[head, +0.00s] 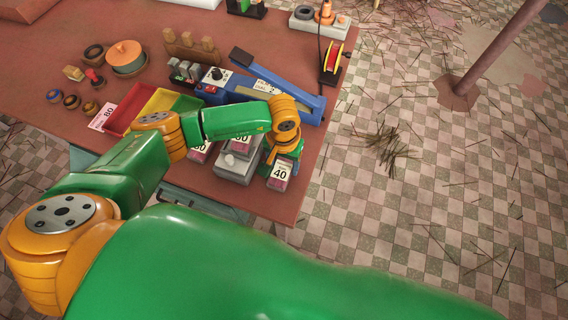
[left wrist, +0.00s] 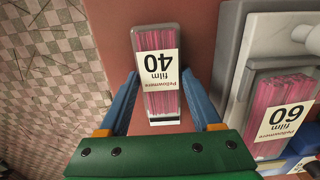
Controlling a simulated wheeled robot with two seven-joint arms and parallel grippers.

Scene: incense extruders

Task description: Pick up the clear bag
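A clear bag (left wrist: 160,104) of pink sticks with a white label reading "40 film" lies on the red-brown table. It also shows in the head view (head: 279,173) near the table's front right edge. My left gripper (left wrist: 160,77) is open, with one blue finger at each side of this bag in the left wrist view. I cannot tell whether the fingertips are above it or down beside it. A similar bag labelled 60 (left wrist: 283,112) rests on a grey device to the right. My right gripper is not in view.
The grey device (head: 234,168) stands close beside the bag. A blue sealer (head: 306,103) lies behind, with a red, yellow and green tray (head: 137,98) to its left. The table edge is close by, with checkered floor beyond.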

